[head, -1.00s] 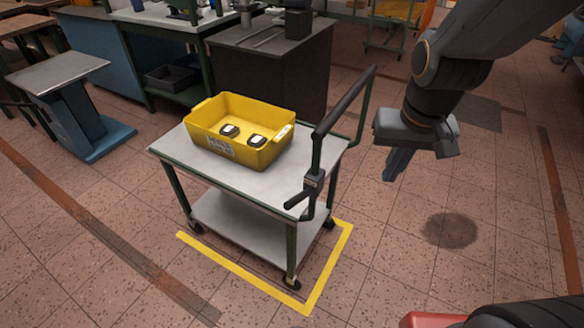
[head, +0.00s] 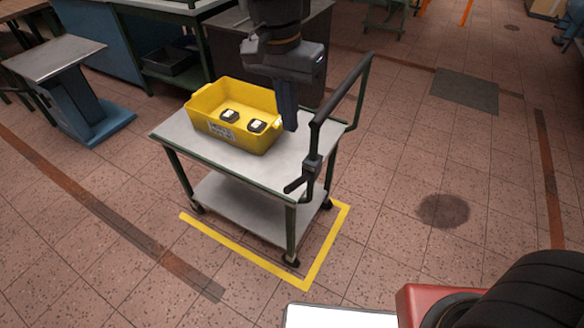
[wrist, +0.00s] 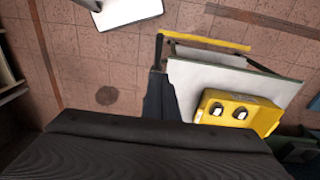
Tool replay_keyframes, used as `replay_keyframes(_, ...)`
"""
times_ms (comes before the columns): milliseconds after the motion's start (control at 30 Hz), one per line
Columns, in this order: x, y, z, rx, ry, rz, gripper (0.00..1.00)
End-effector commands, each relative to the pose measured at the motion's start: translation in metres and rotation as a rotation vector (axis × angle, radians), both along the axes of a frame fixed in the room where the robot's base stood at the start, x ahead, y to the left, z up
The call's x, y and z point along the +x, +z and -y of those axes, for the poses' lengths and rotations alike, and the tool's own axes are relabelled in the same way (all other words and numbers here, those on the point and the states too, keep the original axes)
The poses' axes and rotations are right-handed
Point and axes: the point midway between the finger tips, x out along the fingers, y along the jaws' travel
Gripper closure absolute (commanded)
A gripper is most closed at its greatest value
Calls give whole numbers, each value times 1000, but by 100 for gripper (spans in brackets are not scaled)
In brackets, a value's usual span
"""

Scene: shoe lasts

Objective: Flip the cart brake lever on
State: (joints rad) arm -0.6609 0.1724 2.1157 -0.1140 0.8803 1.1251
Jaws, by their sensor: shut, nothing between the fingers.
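The cart (head: 262,158) has a grey top, a lower shelf and a dark push handle (head: 344,87) at its right end. A short black lever (head: 296,186), likely the brake lever, juts down and left from a bracket on the near handle post. My gripper (head: 289,128) is shut and empty, pointing down beside the yellow bin, left of the handle and above and behind the lever. The closed fingers (wrist: 160,98) show in the wrist view, with a dark bar of the cart (wrist: 159,50) beyond their tips. Contact with the cart cannot be told.
A yellow bin (head: 212,128) with two small black-and-white items stands on the cart top. Yellow floor tape (head: 247,257) marks a corner around the cart. A blue stand (head: 78,112) and workbenches are behind left.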

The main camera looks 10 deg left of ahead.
Motion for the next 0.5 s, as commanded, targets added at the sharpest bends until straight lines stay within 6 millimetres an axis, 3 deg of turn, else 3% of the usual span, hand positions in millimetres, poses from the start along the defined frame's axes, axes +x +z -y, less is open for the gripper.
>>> replay_keyframes(367,-1,0,-2,-3,-5,-1,100)
replay_keyframes(500,-1,-10,0,-5,-5,-4,100)
